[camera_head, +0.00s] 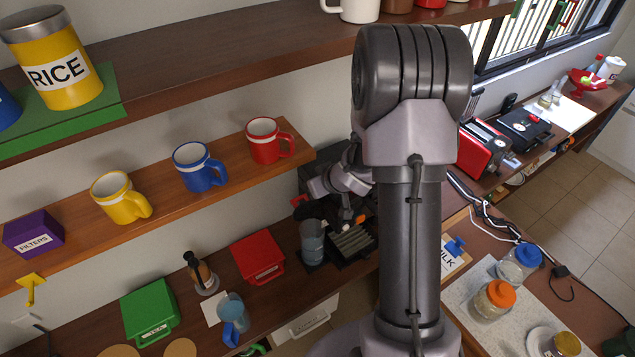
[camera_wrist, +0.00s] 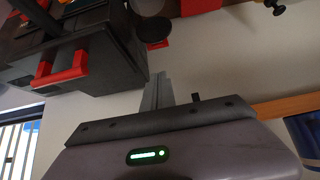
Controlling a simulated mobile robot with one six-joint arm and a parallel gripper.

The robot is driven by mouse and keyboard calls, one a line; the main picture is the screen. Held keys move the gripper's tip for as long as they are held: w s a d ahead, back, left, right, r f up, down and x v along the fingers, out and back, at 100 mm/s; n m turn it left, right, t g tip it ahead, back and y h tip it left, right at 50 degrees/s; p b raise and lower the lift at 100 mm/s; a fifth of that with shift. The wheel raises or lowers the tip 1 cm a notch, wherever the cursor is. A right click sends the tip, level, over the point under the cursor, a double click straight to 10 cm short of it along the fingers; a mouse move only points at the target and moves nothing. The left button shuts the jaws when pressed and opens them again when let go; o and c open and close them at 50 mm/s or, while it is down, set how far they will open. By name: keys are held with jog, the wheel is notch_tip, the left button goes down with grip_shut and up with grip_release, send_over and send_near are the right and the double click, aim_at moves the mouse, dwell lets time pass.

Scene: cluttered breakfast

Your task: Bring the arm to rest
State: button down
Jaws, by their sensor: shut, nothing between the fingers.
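My arm rises large through the middle of the head view, and its wrist (camera_head: 342,183) bends down behind it beside a dark machine (camera_head: 312,178). The fingertips are not clear in the head view. In the wrist view my gripper (camera_wrist: 160,78) has its two fingers together with nothing between them. The dark machine with red parts (camera_wrist: 95,58) is close to the fingers at the upper left of the wrist view. I cannot tell whether they touch it.
A clear jug (camera_head: 312,242) stands at the machine's base. The shelf left of the wrist holds a red mug (camera_head: 268,141), a blue mug (camera_head: 198,167) and a yellow mug (camera_head: 118,198). A red box (camera_head: 257,257) is on the counter. Jars (camera_head: 493,300) stand at the right.

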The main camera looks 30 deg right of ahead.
jog(key=shift+v, duration=0.85)
jog(key=s+a+f+m+g+y+b, duration=0.1)
jog(key=s+a+f+m+b, duration=0.1)
jog(key=s+a+b, duration=0.8)
jog(key=s+a+f+m+g+b, duration=0.1)
jog(key=s+a+f+m+b, duration=0.1)
jog(key=s+a+b, duration=0.8)
jog(key=s+b, duration=0.5)
jog(key=b, duration=0.2)
jog(key=shift+a+f+m+y+b, duration=0.25)
jog(key=shift+f+m+y+b, duration=0.05)
jog(key=shift+m+y+b, duration=0.1)
